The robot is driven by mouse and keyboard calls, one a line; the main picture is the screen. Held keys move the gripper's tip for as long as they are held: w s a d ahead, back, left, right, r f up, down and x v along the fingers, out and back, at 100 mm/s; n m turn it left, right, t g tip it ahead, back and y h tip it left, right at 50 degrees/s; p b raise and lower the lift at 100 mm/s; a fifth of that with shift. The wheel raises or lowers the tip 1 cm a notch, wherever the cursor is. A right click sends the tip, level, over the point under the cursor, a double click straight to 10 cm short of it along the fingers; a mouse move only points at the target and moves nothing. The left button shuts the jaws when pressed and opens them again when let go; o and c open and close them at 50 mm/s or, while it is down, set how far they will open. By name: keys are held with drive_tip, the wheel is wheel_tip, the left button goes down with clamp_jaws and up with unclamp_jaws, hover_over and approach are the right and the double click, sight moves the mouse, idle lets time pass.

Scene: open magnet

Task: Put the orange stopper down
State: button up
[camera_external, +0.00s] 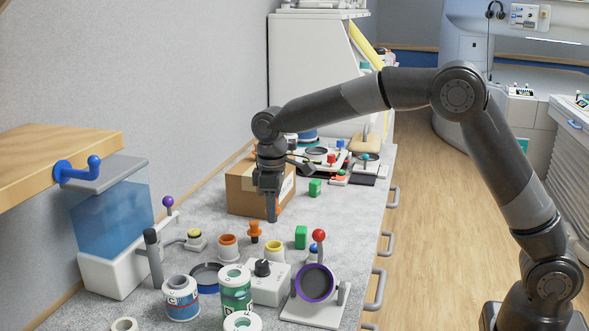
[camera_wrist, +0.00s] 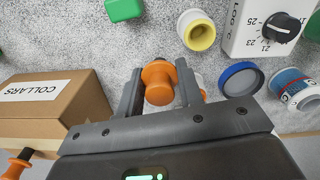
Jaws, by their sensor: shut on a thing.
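The orange stopper (camera_wrist: 158,84) is between the two fingers of my gripper (camera_wrist: 160,88) in the wrist view, and my gripper is shut on it. In the external view my gripper (camera_external: 271,214) points down over the grey counter, in front of the cardboard box. An orange stopper shape (camera_external: 254,231) shows just below and left of the fingertips there. Whether its lower end touches the counter is hard to tell.
An orange collar (camera_external: 228,247), a yellow-ringed collar (camera_external: 274,252) and a green block (camera_external: 301,237) stand close by. The box labelled COLLARS (camera_wrist: 50,105) is beside my gripper. A dial unit (camera_external: 267,283) and jars stand nearer the camera. Some bare counter lies between them.

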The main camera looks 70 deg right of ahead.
drive_tip(key=s+d+r+n, duration=0.1)
drive_tip(key=s+d+r, duration=0.2)
drive_tip(key=d, duration=0.1)
drive_tip(key=w+a+f, duration=0.2)
drive_tip(key=a, duration=0.1)
drive_tip(key=w+a+f, duration=0.2)
drive_tip(key=a, duration=0.1)
drive_tip(key=w+a+f, duration=0.2)
drive_tip(key=a+f, duration=0.1)
drive_tip(key=shift+a, duration=0.35)
drive_tip(key=shift+f, duration=2.05)
drive_tip(key=shift+f, duration=0.2)
drive_tip(key=o, duration=0.9)
drive_tip(key=shift+o, duration=0.2)
